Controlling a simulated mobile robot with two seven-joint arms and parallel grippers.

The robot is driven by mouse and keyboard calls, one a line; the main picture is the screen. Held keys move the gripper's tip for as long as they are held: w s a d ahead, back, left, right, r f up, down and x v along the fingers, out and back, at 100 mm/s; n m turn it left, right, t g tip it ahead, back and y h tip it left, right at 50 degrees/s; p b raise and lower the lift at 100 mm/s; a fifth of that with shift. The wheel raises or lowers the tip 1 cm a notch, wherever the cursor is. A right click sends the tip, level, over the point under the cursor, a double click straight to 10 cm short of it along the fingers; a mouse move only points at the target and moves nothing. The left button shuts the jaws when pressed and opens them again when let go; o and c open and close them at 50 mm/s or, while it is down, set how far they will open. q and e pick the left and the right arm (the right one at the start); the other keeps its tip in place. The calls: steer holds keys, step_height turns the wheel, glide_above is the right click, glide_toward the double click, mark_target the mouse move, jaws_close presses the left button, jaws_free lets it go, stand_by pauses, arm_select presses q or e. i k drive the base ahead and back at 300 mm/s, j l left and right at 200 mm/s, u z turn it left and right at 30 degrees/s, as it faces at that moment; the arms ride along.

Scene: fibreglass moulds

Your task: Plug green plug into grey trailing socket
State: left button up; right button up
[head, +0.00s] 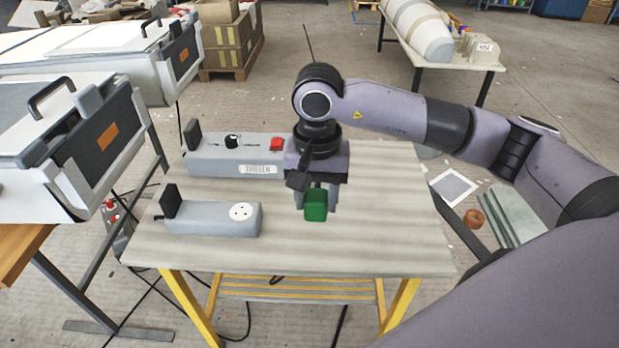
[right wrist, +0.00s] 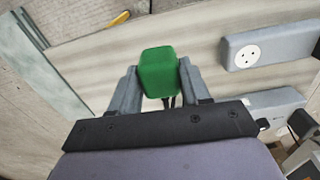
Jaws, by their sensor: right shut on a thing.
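The green plug (head: 315,205) is held between the fingers of my right gripper (head: 316,200), above the right half of the table. In the right wrist view the plug (right wrist: 160,72) sits between the two grey fingertips of the gripper (right wrist: 157,85), with dark pins or a cord partly showing below it. The grey trailing socket (head: 212,218) lies on the table to the left of the plug, its round white outlet face (head: 241,211) upward at its right end. The socket also shows in the right wrist view (right wrist: 285,45), apart from the plug. My left gripper is not in view.
A grey control box (head: 235,155) with a black knob and red switch (head: 277,144) stands behind the socket. The table (head: 300,255) is bare in front and to the right. White cases (head: 70,130) stand at the left.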

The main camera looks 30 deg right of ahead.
mark_target(186, 217)
steer(key=l, duration=0.85)
steer(key=u, duration=1.2)
steer(key=i+l, duration=0.05)
